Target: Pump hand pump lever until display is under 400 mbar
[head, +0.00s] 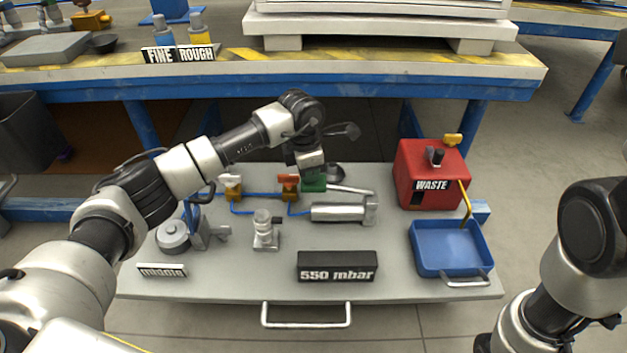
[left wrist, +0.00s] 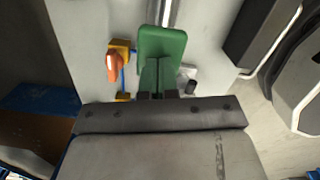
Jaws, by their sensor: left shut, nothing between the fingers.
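The display (head: 337,267) at the front of the grey board reads 550 mbar. The hand pump is a silver cylinder (head: 338,212) lying on the board, with a thin silver rod (head: 350,190) behind it. A green block (head: 314,185) sits at the rod's left end; it also shows in the left wrist view (left wrist: 162,43) with a silver bar running from it. My left gripper (left wrist: 157,80) is shut and empty, pointing down at the green block. I cannot tell whether it touches. My right arm shows at the right edge; its gripper is out of view.
A red WASTE canister (head: 432,172) and a blue tray (head: 450,247) stand to the right. Orange-handled valves (head: 289,182), a small silver fitting (head: 265,232) and a round gauge-like part (head: 174,236) are left of the pump. A blue-framed workbench (head: 300,83) rises behind.

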